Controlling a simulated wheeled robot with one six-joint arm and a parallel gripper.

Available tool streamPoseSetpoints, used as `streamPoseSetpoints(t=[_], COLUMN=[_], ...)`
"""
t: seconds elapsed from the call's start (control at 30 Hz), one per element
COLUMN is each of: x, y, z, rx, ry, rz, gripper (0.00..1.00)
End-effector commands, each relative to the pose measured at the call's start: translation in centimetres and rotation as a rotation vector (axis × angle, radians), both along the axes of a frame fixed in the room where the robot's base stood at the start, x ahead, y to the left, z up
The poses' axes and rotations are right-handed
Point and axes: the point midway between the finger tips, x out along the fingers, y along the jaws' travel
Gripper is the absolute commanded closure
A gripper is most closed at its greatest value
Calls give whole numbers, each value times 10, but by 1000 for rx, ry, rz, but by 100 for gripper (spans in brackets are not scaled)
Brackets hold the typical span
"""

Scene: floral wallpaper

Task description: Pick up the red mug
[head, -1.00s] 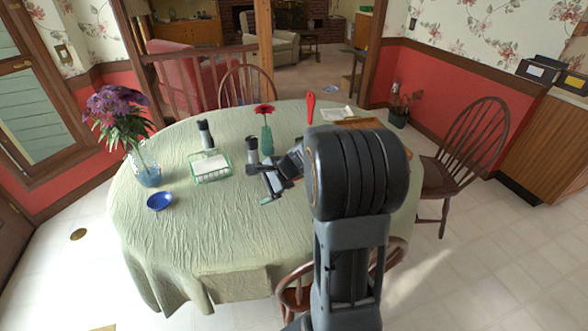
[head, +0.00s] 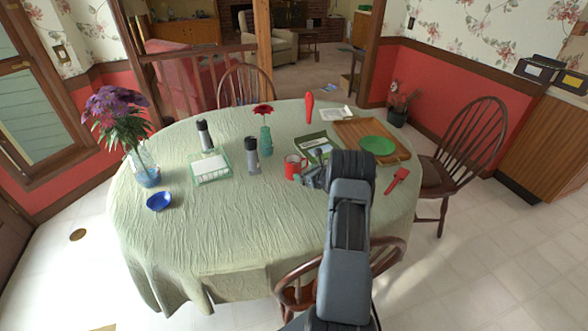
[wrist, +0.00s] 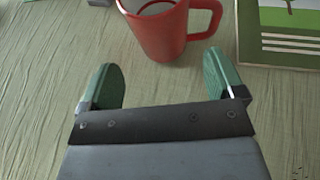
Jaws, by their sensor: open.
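The red mug (head: 292,166) stands upright on the green tablecloth, near the middle right of the table. In the wrist view the red mug (wrist: 160,32) is just ahead of the fingers, with its handle to the right and its top cut off by the frame edge. My gripper (wrist: 163,80) is open, its two green-tipped fingers spread wide with only tablecloth between them. The mug lies beyond the fingertips, apart from them. In the head view my gripper (head: 308,180) is beside the mug on its right and partly hidden by my arm.
A green book or box (head: 316,144) lies close behind the mug. A wooden tray (head: 350,127) with a green plate (head: 378,145) is right of it.

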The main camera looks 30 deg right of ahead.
Motion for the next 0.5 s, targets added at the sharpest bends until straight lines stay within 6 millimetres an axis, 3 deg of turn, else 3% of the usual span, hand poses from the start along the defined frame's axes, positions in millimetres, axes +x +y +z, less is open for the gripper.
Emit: streamPoseSetpoints(t=[0.5], x=[42], y=[4], z=[-15], rx=[-1], ry=[1], rz=[3], gripper=[12])
